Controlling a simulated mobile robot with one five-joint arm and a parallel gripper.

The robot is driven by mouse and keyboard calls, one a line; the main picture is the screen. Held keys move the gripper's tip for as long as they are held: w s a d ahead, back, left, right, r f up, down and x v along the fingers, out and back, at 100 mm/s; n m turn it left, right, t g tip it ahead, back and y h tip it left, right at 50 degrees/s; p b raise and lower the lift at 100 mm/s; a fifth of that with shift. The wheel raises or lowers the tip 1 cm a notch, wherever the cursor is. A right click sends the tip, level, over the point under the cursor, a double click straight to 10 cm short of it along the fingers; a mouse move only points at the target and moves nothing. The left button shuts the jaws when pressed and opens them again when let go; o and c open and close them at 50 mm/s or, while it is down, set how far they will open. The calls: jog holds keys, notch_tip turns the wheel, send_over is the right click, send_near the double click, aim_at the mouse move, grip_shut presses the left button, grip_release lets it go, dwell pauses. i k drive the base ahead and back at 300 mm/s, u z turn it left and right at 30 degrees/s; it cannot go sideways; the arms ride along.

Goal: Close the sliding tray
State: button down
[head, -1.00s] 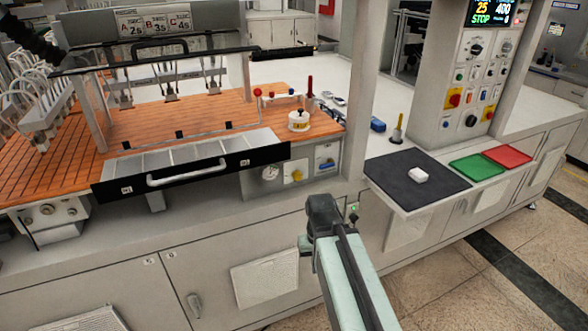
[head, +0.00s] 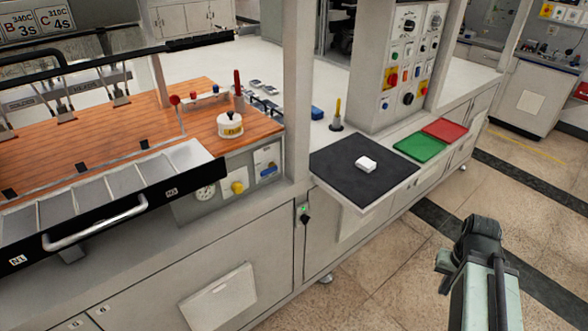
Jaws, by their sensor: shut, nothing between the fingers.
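The sliding tray (head: 165,191) is at the left, with a black front panel, a silver bar handle (head: 95,224) and several metal compartments. It stands out from the front of the orange slatted deck, with its compartments exposed. Its left end is cut off by the picture edge. My gripper (head: 443,262) is at the lower right, over the tiled floor, well to the right of the tray and apart from it. It is shut and holds nothing; its fingertips show only in small part.
A pale upright post (head: 297,95) stands between the tray and a black mat (head: 335,178) with a white block (head: 366,163). Green (head: 420,146) and red (head: 444,130) trays lie beyond the mat. The cabinet fronts bound the bench. The floor (head: 400,265) in front is clear.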

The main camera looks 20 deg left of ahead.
aim_at(34, 230)
jog(key=z, duration=0.6)
jog(key=k, duration=2.65)
jog(key=u, duration=1.8)
jog(key=i, duration=1.05)
jog(key=z, duration=0.1)
